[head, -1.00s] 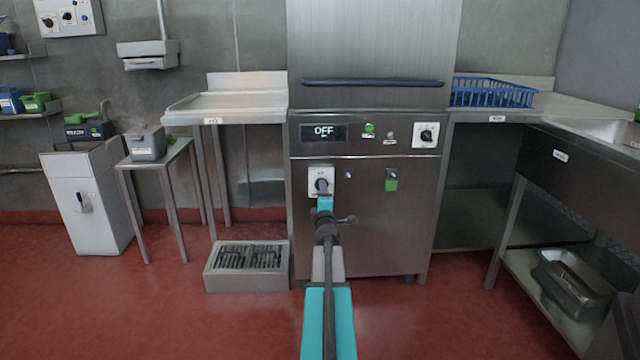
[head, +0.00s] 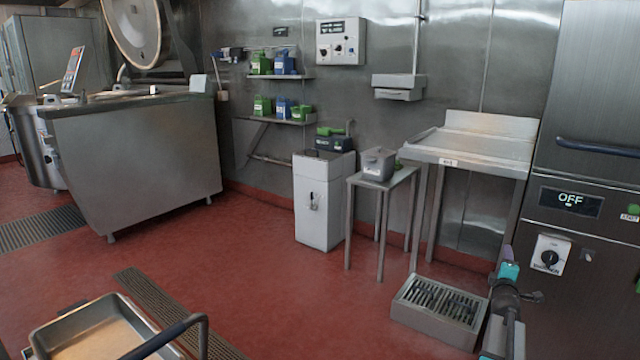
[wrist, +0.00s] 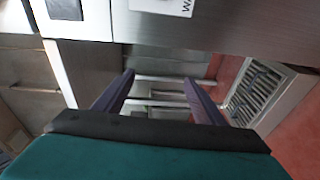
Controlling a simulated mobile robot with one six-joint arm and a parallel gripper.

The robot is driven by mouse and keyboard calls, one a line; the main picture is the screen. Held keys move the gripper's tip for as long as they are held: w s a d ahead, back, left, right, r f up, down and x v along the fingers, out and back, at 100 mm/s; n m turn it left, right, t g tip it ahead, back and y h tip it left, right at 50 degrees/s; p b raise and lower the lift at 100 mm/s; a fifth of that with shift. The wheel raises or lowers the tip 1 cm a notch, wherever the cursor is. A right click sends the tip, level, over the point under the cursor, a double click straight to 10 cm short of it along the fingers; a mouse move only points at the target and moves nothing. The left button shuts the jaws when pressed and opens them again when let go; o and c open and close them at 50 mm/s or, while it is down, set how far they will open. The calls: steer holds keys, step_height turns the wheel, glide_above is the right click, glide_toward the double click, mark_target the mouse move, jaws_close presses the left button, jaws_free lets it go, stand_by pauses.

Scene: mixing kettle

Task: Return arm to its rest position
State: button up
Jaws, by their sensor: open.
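My gripper (head: 507,256) is at the lower right of the head view, on my arm held low in front of the steel machine (head: 590,215) whose display reads OFF. In the wrist view my gripper (wrist: 158,78) shows two dark purple fingers spread apart, with nothing between them. A rotary knob (head: 549,259) on a white plate is on the machine's front, just right of the gripper in the head view. Whether the fingers touch the machine cannot be told.
A floor grate box (head: 438,308) stands just left of my arm. A small table (head: 400,178), a white bin (head: 318,200) and a large kettle unit (head: 140,150) stand further left. A tray cart (head: 100,325) is at the lower left. Red floor (head: 240,250) between is open.

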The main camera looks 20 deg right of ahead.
steer(key=w+a+f+n+y+p, duration=0.1)
steer(key=w+a+f+y+p, duration=0.2)
steer(key=a, duration=0.4)
steer(key=w+a+f+p, duration=0.1)
steer(key=w+a+p, duration=0.2)
steer(key=w+a, duration=0.3)
steer(key=w+a+f+n+y+p, duration=0.1)
steer(key=w+a+f+y+p, duration=0.15)
steer(key=a, duration=0.55)
steer(key=s+a+f+g+y+p, duration=0.1)
steer(key=a+f+p, duration=0.4)
steer(key=a, duration=0.6)
steer(key=s+a+f+g+y+p, duration=0.15)
steer(key=a+f+p, duration=0.25)
steer(key=a, duration=0.6)
steer(key=s+a+f+m+g+y+p, duration=0.15)
steer(key=s+a+f+g+p, duration=0.3)
steer(key=s+a, duration=0.6)
steer(key=s+a+f+m+g+y+p, duration=0.1)
steer(key=s+a+f+m+g+p, duration=0.3)
steer(key=s+a, duration=0.65)
steer(key=s+a+r+m+g+y, duration=0.1)
steer(key=s+a+m+g, duration=0.1)
steer(key=s, duration=0.8)
steer(key=s+a+r+m+g+y+p, duration=0.1)
steer(key=s+a+m+g, duration=0.1)
steer(key=s, duration=0.9)
steer(key=shift+s+a+m+g, duration=0.25)
steer(key=shift+m+g, duration=0.2)
steer(key=shift+g, duration=0.75)
